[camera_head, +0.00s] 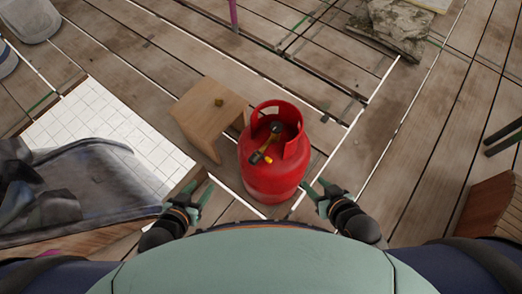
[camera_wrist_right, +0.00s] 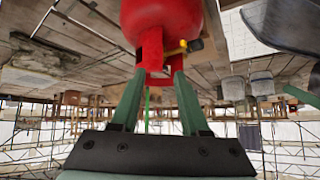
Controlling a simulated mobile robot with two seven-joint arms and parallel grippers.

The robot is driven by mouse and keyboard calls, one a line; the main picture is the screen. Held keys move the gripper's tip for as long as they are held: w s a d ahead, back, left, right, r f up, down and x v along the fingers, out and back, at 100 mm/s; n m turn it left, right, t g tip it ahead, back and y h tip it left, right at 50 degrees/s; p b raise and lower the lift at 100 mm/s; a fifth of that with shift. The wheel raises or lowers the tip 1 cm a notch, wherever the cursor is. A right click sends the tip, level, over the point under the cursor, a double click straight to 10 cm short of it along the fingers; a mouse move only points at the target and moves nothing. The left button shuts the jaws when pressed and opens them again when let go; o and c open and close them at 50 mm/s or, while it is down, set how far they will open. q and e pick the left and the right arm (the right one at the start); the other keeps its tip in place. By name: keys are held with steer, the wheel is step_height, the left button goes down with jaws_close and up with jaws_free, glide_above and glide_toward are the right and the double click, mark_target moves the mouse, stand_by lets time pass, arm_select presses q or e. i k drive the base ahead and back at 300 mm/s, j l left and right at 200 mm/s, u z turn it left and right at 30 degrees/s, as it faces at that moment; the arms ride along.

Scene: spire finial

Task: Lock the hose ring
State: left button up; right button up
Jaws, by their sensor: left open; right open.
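A red gas cylinder (camera_head: 270,172) stands upright on the plank floor in front of me, with a red collar around its top. Inside the collar is a dark valve with a yellow part (camera_head: 262,151), which I take to be the hose ring area; it is too small to make out clearly. My left gripper (camera_head: 199,196) is open and empty, to the left of the cylinder's base. My right gripper (camera_head: 315,188) is open and empty, to the right of it. In the right wrist view the cylinder (camera_wrist_right: 160,18) and yellow part (camera_wrist_right: 174,52) appear beyond the open fingers (camera_wrist_right: 154,85).
A grey sheet-like heap (camera_head: 85,185) lies over white tiles (camera_head: 110,120) at left. Stone rubble (camera_head: 395,25) lies at the back right.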

mark_target(266, 159)
steer(key=i+j+z, duration=0.1)
steer(key=j, duration=0.25)
steer(key=i+j+z, duration=0.1)
steer(key=j, duration=0.25)
steer(key=i+j+z, duration=0.1)
steer(key=i+j, duration=0.15)
steer(key=j, duration=0.15)
